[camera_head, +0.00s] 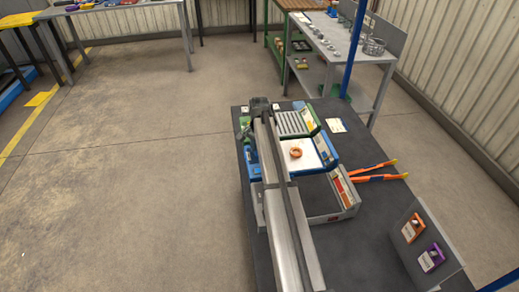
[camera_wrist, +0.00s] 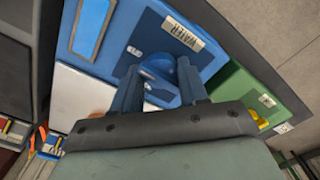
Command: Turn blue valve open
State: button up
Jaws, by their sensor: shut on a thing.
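The blue valve (camera_wrist: 162,66) is a round blue knob on a blue panel (camera_wrist: 110,50) with a white label reading WATER. In the wrist view my gripper (camera_wrist: 158,74) has one finger on each side of the knob and is shut on it. The fingers and gripper body hide part of the knob. In the head view my arm covers the valve, and only a bit of the blue panel (camera_head: 250,158) shows at the left of the fixture.
A green panel (camera_wrist: 238,90) adjoins the blue one. An orange ring-shaped wheel (camera_head: 296,152) sits on the white panel. An orange-handled tool (camera_head: 375,174) lies right of the fixture on the dark table (camera_head: 345,265). Orange and purple boxes (camera_head: 431,257) stand at the front right.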

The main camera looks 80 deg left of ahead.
jog(key=shift+s+d, duration=0.15)
jog(key=shift+s, duration=0.05)
jog(key=o, duration=1)
jog(key=shift+w, duration=0.1)
notch_tip(320, 180, up, 14)
jog(key=shift+f, duration=0.1)
dwell(0.3)
